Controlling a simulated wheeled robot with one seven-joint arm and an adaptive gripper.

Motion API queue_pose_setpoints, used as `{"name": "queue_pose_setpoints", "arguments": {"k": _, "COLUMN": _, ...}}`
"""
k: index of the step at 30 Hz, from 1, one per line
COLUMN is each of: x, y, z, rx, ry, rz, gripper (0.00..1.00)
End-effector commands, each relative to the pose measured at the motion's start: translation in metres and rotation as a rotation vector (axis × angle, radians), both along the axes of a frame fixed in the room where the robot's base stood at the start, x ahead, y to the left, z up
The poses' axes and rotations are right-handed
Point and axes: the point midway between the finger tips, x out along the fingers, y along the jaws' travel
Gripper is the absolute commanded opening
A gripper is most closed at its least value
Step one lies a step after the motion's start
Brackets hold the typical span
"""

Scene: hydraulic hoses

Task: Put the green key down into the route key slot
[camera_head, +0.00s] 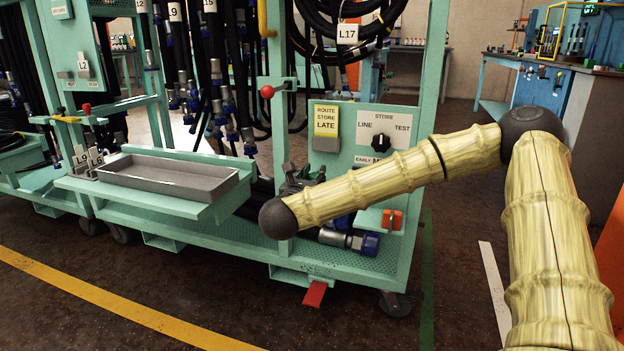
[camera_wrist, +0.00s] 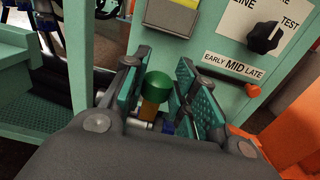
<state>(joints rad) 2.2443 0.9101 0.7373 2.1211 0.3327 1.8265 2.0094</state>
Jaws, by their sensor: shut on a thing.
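My gripper (camera_wrist: 165,97) is shut on the green key (camera_wrist: 158,87), which has a round green head and a brass-coloured stem. The key stands between the two pads in the wrist view, and its lower end is hidden. In the head view my gripper (camera_head: 300,178) is mostly behind my forearm, in front of the cart's panel, and the key cannot be seen. I cannot make out the route key slot. A grey box (camera_head: 326,144) sits under a yellow card reading ROUTE STORE LATE; the box also shows above my gripper in the wrist view (camera_wrist: 172,15).
The panel (camera_head: 361,125) has a black dial (camera_head: 380,144); an orange knob (camera_wrist: 253,90) is below it. A grey tray (camera_head: 170,178) sits to the left. A red lever knob (camera_head: 267,91) and an orange block (camera_head: 392,220) are nearby. Hoses hang behind.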

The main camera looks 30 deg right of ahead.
Motion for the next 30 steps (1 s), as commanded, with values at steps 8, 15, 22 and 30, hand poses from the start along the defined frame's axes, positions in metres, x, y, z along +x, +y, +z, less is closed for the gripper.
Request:
{"name": "queue_pose_setpoints", "arguments": {"k": 8, "x": 0.006, "y": -0.007, "z": 0.0, "rx": 0.0, "ry": 0.0, "rz": -0.001, "gripper": 0.12}}
{"name": "queue_pose_setpoints", "arguments": {"k": 15, "x": 0.01, "y": -0.012, "z": -0.001, "rx": -0.001, "ry": -0.001, "rz": 0.0, "gripper": 0.12}}
{"name": "queue_pose_setpoints", "arguments": {"k": 22, "x": 0.015, "y": -0.017, "z": -0.001, "rx": -0.001, "ry": -0.001, "rz": 0.0, "gripper": 0.12}}
{"name": "queue_pose_setpoints", "arguments": {"k": 30, "x": 0.02, "y": -0.024, "z": -0.001, "rx": -0.001, "ry": -0.001, "rz": -0.001, "gripper": 0.12}}
